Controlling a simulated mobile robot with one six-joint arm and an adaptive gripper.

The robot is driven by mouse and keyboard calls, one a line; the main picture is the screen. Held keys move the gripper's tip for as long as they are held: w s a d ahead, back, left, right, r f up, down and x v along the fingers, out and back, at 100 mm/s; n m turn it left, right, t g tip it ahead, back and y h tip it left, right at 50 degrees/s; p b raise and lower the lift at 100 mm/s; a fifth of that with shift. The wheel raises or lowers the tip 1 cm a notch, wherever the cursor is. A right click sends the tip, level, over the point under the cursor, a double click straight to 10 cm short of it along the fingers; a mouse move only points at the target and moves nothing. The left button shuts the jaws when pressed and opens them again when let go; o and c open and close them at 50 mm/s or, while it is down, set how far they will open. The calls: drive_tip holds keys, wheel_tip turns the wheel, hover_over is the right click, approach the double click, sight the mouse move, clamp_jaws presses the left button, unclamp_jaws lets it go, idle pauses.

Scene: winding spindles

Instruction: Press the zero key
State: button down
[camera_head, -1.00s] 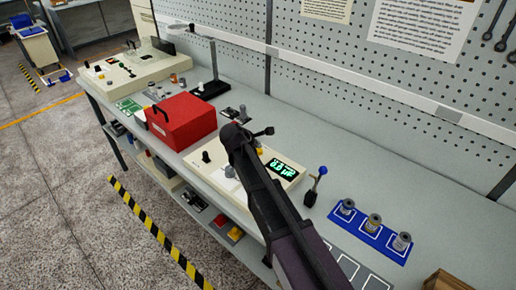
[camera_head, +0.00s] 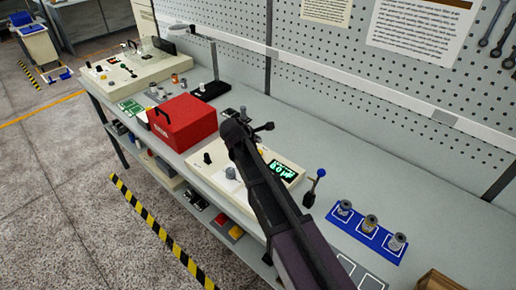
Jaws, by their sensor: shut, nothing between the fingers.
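A cream instrument (camera_head: 213,168) with a lit green display (camera_head: 281,171) stands on the bench under my arm. The small digits on the display are too blurred to read surely. A black knob (camera_head: 208,157) and a grey round knob (camera_head: 231,173) show on its top, left of my arm. My dark arm reaches up from the bottom edge, and its end covers the middle of the instrument. I cannot make out a zero key; that part of the panel may be covered.
A red box (camera_head: 184,124) with a black handle stands left of the instrument. A blue-knobbed lever (camera_head: 314,187) and a blue mat (camera_head: 365,236) with three spools are to the right. A pegboard wall (camera_head: 370,95) runs behind. Bench surface behind the lever is clear.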

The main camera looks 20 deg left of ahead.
drive_tip(key=shift+r+p, duration=0.7)
drive_tip(key=shift+r, duration=0.25)
